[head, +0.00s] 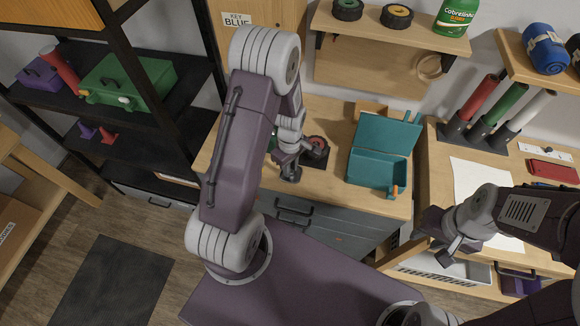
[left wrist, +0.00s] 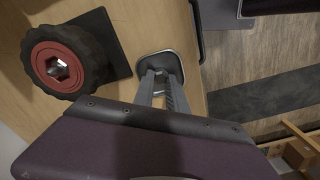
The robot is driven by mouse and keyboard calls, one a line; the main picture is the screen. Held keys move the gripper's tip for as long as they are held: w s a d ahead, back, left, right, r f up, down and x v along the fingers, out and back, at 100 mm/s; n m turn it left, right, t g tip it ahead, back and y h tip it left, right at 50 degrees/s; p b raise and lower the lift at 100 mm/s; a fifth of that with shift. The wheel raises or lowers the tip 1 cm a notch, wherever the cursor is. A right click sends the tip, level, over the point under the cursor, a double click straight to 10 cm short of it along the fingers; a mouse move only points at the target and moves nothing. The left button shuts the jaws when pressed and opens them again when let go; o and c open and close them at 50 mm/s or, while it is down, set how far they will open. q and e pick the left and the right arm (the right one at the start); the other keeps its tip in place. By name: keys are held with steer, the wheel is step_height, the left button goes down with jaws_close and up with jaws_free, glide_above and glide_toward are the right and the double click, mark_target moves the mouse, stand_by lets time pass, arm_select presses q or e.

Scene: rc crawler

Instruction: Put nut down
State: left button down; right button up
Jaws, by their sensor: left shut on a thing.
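My left gripper (left wrist: 163,88) is shut in the left wrist view, its fingertips over a small dark square dish (left wrist: 159,58) with a pale rim. The nut it grips is not clearly visible, being hidden by the fingers. In the head view, the left gripper (head: 290,168) is low over the workbench's front edge. A black tyre with a red hub (left wrist: 62,67) and a silver-rimmed centre lies beside it on a dark mat; the wheel also shows in the head view (head: 317,145). My right gripper (head: 447,249) hangs at the right, apart from these; its jaw opening is unclear.
An open teal toolbox (head: 377,168) stands on the bench right of the wheel. Red, green and white tubes (head: 500,108) stand in a holder on the right table. A dark shelf (head: 100,110) with a green case is at the left. Drawers (head: 335,230) are below the bench.

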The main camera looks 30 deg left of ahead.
arm_select(q)
steer(key=shift+f, duration=0.1)
steer(key=c, duration=1.6)
jaws_free()
step_height(320, 180, up, 12)
steer(key=s+d+m, duration=0.1)
steer(key=s+m, duration=0.1)
steer(key=m, duration=0.2)
steer(key=s+d+m, duration=0.2)
steer(key=s+m, duration=0.1)
steer(key=m, duration=0.2)
steer(key=s+d+r+m+t, duration=0.1)
steer(key=s+d+m, duration=0.1)
steer(key=m, duration=0.3)
steer(key=shift+s+d+r, duration=0.1)
steer(key=shift+s+d, duration=0.05)
steer(key=shift+s, duration=0.6)
